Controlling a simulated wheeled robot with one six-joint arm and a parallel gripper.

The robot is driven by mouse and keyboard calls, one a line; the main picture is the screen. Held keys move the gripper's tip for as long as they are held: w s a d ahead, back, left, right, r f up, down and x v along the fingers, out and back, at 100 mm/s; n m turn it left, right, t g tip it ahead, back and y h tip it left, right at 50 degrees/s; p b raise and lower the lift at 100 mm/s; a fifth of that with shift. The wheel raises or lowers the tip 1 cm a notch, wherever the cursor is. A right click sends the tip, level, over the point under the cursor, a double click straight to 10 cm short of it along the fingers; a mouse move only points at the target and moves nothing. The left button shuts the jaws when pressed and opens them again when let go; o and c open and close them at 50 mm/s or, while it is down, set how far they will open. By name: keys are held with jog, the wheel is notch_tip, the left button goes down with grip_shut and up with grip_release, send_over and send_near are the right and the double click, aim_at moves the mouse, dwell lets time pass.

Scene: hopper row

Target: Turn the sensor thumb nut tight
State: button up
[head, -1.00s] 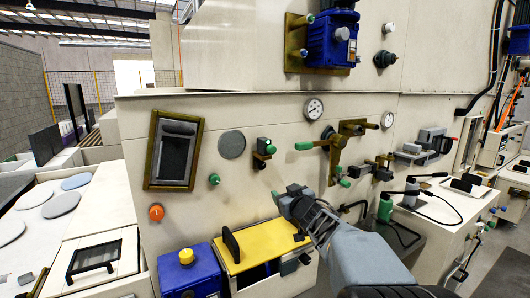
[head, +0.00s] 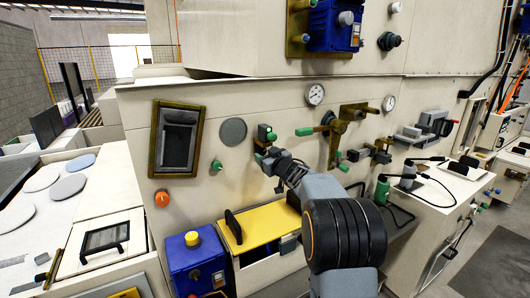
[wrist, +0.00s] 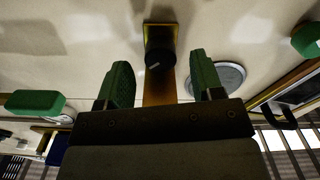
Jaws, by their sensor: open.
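The sensor (head: 266,133), a small dark block with a green face, is mounted on the cream panel. A black round knob with a pale mark, which looks like the thumb nut (wrist: 160,57), sits on a brass bracket (wrist: 159,91) in the wrist view. My gripper (head: 262,160) is at the sensor's lower end in the head view and hides the nut there. In the wrist view my gripper (wrist: 163,76) is open, with its green-padded fingers apart on either side of the bracket. The nut lies between and slightly beyond the fingertips; I cannot tell if they touch it.
Below are a yellow-topped box (head: 262,224) and a blue box (head: 194,267).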

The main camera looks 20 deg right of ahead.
jog(key=shift+w+a, duration=0.1)
jog(key=shift+w, duration=0.65)
jog(key=shift+c, duration=0.4)
jog(key=c, duration=0.8)
jog(key=shift+c, duration=0.2)
jog(key=shift+r+m+p, duration=0.1)
jog(key=shift+m+p, duration=0.2)
jog(key=shift+p, duration=0.35)
jog(key=shift+r+m+p, duration=0.1)
jog(key=shift+m+p, duration=0.5)
jog(key=shift+p, duration=0.2)
jog(key=shift+m+p, duration=0.8)
jog(key=shift+m, duration=0.2)
jog(key=shift+f+m, duration=0.2)
jog(key=shift+m, duration=0.8)
